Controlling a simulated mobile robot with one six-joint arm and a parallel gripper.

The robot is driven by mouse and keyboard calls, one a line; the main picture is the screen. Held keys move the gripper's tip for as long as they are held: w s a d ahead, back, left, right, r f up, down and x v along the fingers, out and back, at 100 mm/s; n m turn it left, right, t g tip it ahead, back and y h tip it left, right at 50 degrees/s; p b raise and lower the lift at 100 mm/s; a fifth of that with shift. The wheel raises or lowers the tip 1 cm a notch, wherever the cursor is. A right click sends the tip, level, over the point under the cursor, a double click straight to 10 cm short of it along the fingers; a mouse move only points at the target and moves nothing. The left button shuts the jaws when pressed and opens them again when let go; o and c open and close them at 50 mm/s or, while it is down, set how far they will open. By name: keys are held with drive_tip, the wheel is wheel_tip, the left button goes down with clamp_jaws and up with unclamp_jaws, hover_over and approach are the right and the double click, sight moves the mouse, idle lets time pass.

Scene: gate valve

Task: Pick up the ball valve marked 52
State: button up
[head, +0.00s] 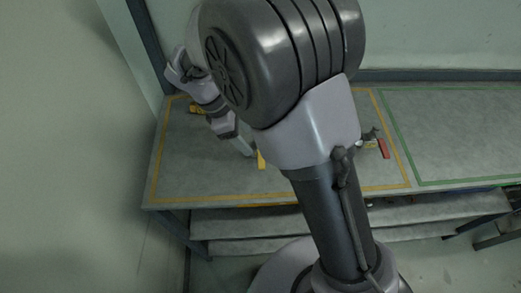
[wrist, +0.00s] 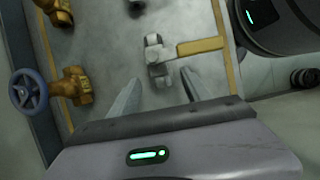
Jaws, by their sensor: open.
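A ball valve with a grey metal body (wrist: 156,54) and a flat yellow lever handle (wrist: 202,46) lies on the table in the wrist view. Its handle points right. I cannot read any number on it. My gripper (wrist: 160,77) is open and empty. Its two fingers point at the grey body, which lies in line with the gap between the tips. I cannot tell how high the tips are above the table. In the head view the yellow handle (head: 261,160) shows beside my gripper, while my arm hides much of the table.
An orange gate valve (wrist: 74,86) with a blue handwheel (wrist: 28,92) is at left in the wrist view, with another orange valve (wrist: 55,10) beyond. A red-handled valve (head: 384,148) lies right of my arm. The green-outlined table area (head: 455,125) is clear.

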sight(254, 146)
drive_tip(key=b+x, duration=0.2)
drive_tip(key=x, duration=0.3)
drive_tip(key=shift+d+b, duration=0.15)
drive_tip(key=shift+b, duration=0.2)
drive_tip(key=shift+c, duration=1)
drive_tip(key=shift+w+r, duration=0.1)
clamp_jaws()
